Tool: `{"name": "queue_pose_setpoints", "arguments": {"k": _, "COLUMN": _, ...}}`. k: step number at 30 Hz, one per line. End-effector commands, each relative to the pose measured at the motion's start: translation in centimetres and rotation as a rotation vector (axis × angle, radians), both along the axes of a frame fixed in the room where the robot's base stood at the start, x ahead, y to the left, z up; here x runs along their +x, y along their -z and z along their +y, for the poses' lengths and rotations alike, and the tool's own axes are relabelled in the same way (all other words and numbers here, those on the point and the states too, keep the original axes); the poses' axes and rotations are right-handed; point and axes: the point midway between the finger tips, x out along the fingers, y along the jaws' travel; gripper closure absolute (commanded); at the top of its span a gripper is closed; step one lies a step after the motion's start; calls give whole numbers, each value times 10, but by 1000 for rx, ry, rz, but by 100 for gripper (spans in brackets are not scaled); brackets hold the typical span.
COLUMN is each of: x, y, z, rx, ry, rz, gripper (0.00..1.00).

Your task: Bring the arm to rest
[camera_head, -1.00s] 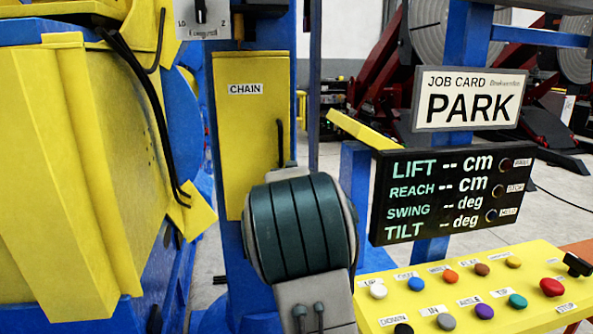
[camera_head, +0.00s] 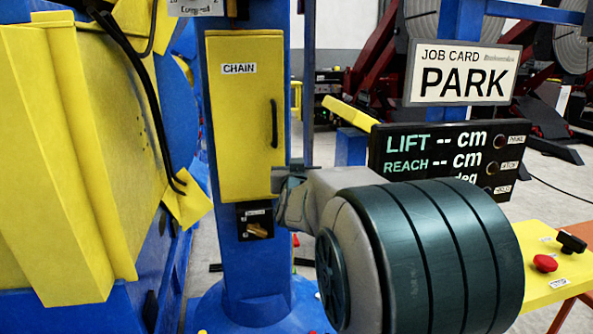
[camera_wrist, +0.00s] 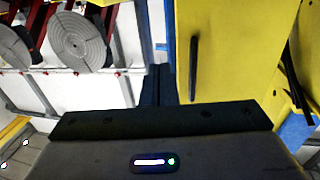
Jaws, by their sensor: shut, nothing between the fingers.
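My arm reaches across the lower middle of the head view, with a large dark green joint in front. My gripper shows at the bottom of the wrist view, its dark fingers (camera_wrist: 158,86) together and empty. In the head view the arm's end (camera_head: 292,182) is beside the lower right edge of the yellow CHAIN door (camera_head: 235,150); whether it touches cannot be told. The door looks closed, with a dark handle, also seen in the wrist view (camera_wrist: 215,60). A job card (camera_head: 462,73) reads PARK. The display (camera_head: 440,160) shows dashes for LIFT and REACH; its lower rows are covered by my arm.
A blue column (camera_head: 250,285) carries the door and a small black switch box (camera_head: 255,222) below it. A large yellow machine body (camera_head: 60,170) stands at left. The yellow button panel (camera_head: 550,258) at right is mostly hidden behind my arm. Red machines stand behind.

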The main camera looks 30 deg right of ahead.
Motion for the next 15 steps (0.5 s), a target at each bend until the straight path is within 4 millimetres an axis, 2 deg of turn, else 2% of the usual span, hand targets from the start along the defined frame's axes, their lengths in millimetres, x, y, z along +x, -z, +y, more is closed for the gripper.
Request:
{"name": "queue_pose_setpoints", "arguments": {"k": 3, "x": -8, "y": 0, "z": 3, "rx": 0, "ry": -2, "rz": 0, "gripper": 100}}
{"name": "queue_pose_setpoints", "arguments": {"k": 11, "x": -12, "y": 1, "z": 6, "rx": 5, "ry": -9, "rz": 9, "gripper": 100}}
{"name": "queue_pose_setpoints", "arguments": {"k": 15, "x": -18, "y": 12, "z": 24, "rx": 58, "ry": -71, "rz": 87, "gripper": 100}}
